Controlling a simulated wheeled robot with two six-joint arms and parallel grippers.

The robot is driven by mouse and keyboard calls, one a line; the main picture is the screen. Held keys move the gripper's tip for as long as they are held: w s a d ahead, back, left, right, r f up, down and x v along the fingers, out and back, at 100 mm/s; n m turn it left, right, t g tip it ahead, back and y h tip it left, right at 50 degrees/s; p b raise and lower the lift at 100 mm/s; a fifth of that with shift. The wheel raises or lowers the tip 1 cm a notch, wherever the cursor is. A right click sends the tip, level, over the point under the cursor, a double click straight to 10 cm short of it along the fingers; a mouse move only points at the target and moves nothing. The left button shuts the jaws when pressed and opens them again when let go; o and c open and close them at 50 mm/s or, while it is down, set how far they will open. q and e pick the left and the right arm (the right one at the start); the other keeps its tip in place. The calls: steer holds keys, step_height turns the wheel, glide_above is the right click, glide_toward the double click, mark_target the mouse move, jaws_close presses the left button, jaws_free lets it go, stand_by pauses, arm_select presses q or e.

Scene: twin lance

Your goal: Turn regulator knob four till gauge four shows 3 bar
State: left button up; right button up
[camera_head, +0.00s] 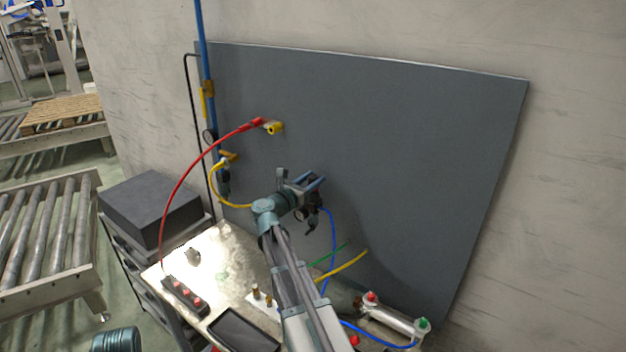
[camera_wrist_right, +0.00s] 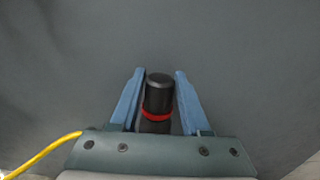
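My right gripper (camera_head: 312,184) is in front of the grey panel, and its two blue fingers (camera_wrist_right: 160,92) show in the right wrist view. Between them stands a black knob (camera_wrist_right: 159,94) with a red ring at its base. Narrow gaps show between the knob and both fingers, so the gripper looks open around it. In the head view the arm and gripper mostly hide the regulator. A small round gauge (camera_head: 302,214) shows just below the gripper; its reading is too small to tell. No number label is legible. My left gripper is out of view.
The grey panel (camera_head: 400,130) leans on the wall above a cluttered bench (camera_head: 218,256). A red hose (camera_head: 178,190) curves down from a yellow fitting (camera_head: 273,127). A blue hose (camera_head: 333,240) hangs beside the gripper. A cylinder (camera_head: 392,317) lies on the bench at the right.

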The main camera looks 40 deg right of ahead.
jaws_close()
steer(key=shift+s+n+t, duration=0.15)
steer(key=shift+n+t, duration=0.15)
steer(key=shift+t, duration=0.2)
steer(key=shift+n+t+y, duration=0.4)
steer(key=shift+t, duration=0.2)
steer(key=shift+o, duration=2.3)
jaws_free()
steer(key=v, duration=1.3)
steer(key=shift+a, duration=0.45)
